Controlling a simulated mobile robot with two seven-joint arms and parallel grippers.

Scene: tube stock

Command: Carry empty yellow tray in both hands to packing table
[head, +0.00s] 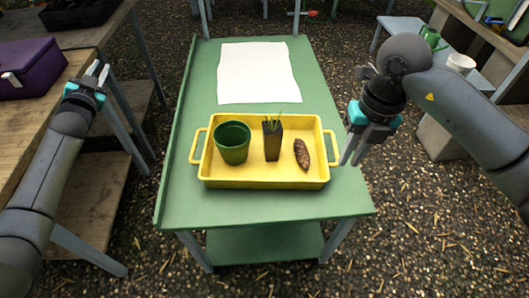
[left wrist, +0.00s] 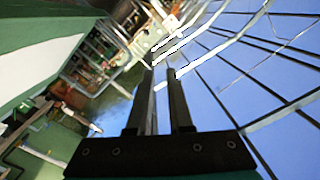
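The yellow tray (head: 265,180) sits on a green table in the head view, with a loop handle at each end. It is not empty: it holds a green pot (head: 232,145), a dark square pot with a green plant (head: 272,142) and a brown, ridged, oblong thing (head: 302,154). My right gripper (head: 352,158) is open, fingers down, close to the tray's right handle; I cannot tell if they touch. My left gripper (head: 98,69) is open and empty, raised well left of the tray, fingers upward. Its separated fingers show in the left wrist view (left wrist: 163,75).
A white sheet (head: 258,72) lies on the far part of the green table (head: 310,100). A wooden bench on the left holds a purple box (head: 32,68). A side stand at right holds a white cup (head: 461,62) and a green can (head: 431,36). Gravel surrounds the table.

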